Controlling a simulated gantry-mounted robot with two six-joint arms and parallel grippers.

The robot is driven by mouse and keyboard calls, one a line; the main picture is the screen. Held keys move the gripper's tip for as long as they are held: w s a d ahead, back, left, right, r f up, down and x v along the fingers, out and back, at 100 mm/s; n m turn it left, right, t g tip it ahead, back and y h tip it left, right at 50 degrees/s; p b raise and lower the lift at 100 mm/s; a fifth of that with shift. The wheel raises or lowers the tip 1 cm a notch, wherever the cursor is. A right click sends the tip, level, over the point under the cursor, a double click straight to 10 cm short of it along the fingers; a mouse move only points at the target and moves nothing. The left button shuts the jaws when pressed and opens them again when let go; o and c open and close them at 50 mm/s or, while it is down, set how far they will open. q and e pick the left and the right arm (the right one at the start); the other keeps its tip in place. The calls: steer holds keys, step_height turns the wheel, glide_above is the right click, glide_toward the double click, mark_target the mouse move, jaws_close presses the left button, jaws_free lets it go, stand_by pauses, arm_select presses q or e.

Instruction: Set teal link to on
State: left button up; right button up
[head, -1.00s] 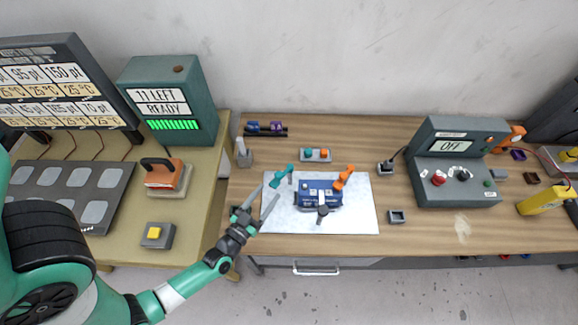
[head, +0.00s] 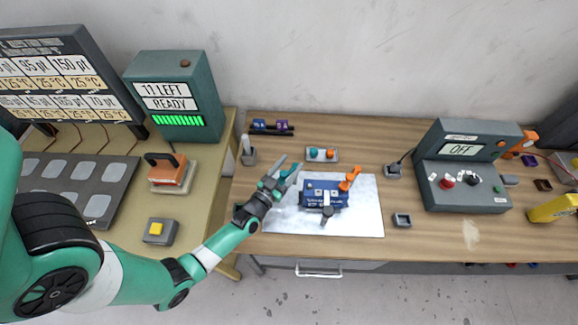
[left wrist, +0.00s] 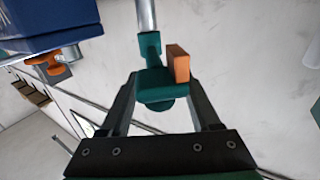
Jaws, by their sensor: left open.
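The blue box (head: 325,199) sits on a white mat (head: 365,222) on the wooden bench, with an orange lever (head: 350,178) at its right and a grey knob at its front. My left gripper (head: 287,170) is at the box's left side, over the teal link, which it largely hides in the head view. In the left wrist view the teal link (left wrist: 153,84) lies between the open fingers (left wrist: 160,100), with a metal rod above it and an orange tab at its right. I cannot tell whether the fingers touch it. My right gripper is not in view.
A grey console reading OFF (head: 465,165) stands to the right. A small grey holder (head: 249,155) stands behind my left gripper. The mat's right part is clear.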

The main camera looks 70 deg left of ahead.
arm_select(q)
steer(key=shift+c, duration=0.2)
jaws_close()
stand_by(1.1)
